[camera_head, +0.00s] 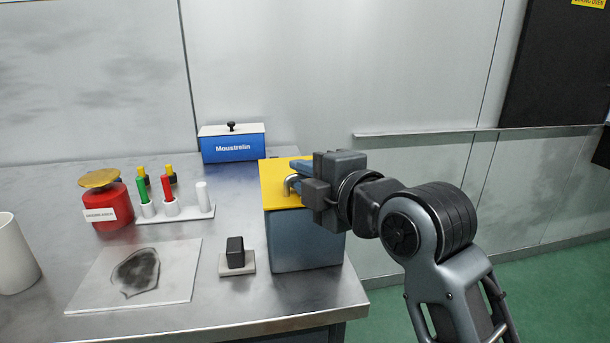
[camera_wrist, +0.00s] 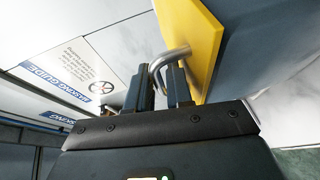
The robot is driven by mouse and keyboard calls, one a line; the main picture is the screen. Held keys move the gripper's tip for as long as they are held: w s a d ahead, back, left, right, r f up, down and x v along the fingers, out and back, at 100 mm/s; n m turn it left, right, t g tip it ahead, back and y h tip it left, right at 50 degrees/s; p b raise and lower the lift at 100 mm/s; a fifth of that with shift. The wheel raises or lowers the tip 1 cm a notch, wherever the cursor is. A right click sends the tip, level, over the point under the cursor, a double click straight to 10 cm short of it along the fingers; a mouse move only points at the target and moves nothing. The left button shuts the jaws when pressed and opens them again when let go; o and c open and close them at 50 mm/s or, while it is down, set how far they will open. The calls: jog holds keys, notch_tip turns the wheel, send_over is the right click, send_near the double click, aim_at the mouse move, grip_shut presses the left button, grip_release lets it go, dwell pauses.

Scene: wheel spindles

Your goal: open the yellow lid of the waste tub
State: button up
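The waste tub (camera_head: 300,240) is a blue-grey box at the right end of the bench. Its yellow lid (camera_head: 277,172) lies flat on top, and the lid also shows at the upper right of the wrist view (camera_wrist: 195,30). A bent metal handle (camera_head: 291,183) stands out from the lid and curves between my fingers in the wrist view (camera_wrist: 163,60). My gripper (camera_wrist: 160,88) is at the handle, with a finger close on each side of its bar and almost no gap. In the head view my wrist hides the right part of the lid.
A black block (camera_head: 235,251) on a small plate stands left of the tub. A blue box (camera_head: 233,147) is behind. Further left are a red pot (camera_head: 107,207), a marker rack (camera_head: 180,212), a stained sheet (camera_head: 150,272) and a white cup (camera_head: 14,258).

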grip_shut()
dwell(0.3)
